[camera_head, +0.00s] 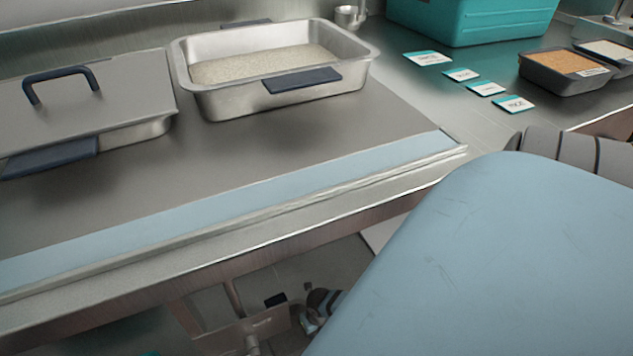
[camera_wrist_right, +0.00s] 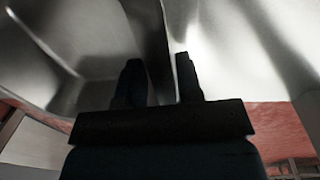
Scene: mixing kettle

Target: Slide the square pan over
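The square pan (camera_head: 228,103) is a steel tray filled with pale grains. It sits on the counter at the upper middle of the head view. A dark grip (camera_head: 303,80) is on its near side and another (camera_head: 247,23) on its far side. In the right wrist view, the two dark fingers of my right gripper (camera_wrist_right: 163,85) are apart. Curved steel surfaces lie beyond them, with a steel edge running up between. I cannot tell which object that steel belongs to. My left gripper is in neither view.
A lidded steel pan (camera_head: 95,93) with dark handles stands left of the square pan. Label cards (camera_head: 460,75), a teal bin (camera_head: 470,20) and small filled trays (camera_head: 565,70) are at the right. My large blue arm link covers the lower right. The counter before the pan is clear.

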